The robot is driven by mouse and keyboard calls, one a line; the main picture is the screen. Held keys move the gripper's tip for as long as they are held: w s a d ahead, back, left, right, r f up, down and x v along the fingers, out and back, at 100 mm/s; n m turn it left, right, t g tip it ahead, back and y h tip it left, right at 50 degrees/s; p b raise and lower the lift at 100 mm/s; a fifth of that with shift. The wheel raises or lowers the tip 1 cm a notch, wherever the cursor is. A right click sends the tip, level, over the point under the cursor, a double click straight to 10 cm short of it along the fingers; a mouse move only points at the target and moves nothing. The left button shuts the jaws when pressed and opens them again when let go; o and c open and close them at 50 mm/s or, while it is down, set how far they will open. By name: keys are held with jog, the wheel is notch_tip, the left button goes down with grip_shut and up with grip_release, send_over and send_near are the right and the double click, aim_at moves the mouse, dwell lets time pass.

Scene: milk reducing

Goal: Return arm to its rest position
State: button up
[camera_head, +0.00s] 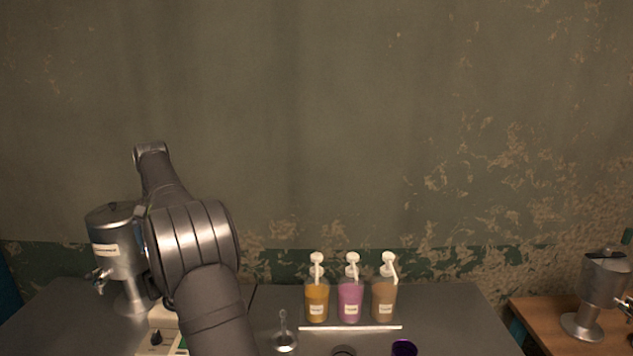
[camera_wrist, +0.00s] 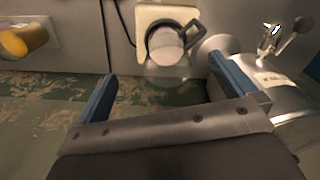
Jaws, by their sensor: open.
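My arm (camera_head: 190,245) rises from the bottom of the head view, left of centre, and bends at a rounded joint near the silver dispenser. My gripper (camera_wrist: 162,67) shows in the wrist view with its two blue fingers wide apart and nothing between them. It is not visible in the head view. Beyond the fingers, a pitcher with a dark handle and pale contents (camera_wrist: 168,47) stands on a cream base (camera_wrist: 145,18). The silver dispenser (camera_wrist: 285,100) is close to the right finger in the picture. I cannot tell whether they touch.
The silver dispenser (camera_head: 117,255) stands on the dark counter (camera_head: 50,315) at left. Three pump bottles, orange (camera_head: 317,300), pink (camera_head: 350,300) and brown (camera_head: 384,300), stand right of my arm. A purple cup (camera_head: 404,348) is in front. Another dispenser (camera_head: 603,280) stands far right.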

jog(key=w+d+r, duration=0.4)
jog(key=d+r, duration=0.1)
jog(key=d, duration=0.5)
jog(key=a+f, duration=0.3)
jog(key=a, duration=0.2)
jog(key=shift+s+a+f+m, duration=0.2)
jog(key=shift+a+m, duration=0.1)
jog(key=shift+m, duration=0.1)
jog(key=d+r, duration=0.3)
jog(key=d, duration=0.3)
jog(key=s+a+f, duration=0.2)
jog(key=a, duration=0.4)
jog(key=s+a+f, duration=0.2)
jog(key=a+f, duration=0.1)
jog(key=a, duration=0.3)
jog(key=shift+s+f+n, duration=0.3)
jog(key=shift+n, duration=0.1)
jog(key=shift+a, duration=0.1)
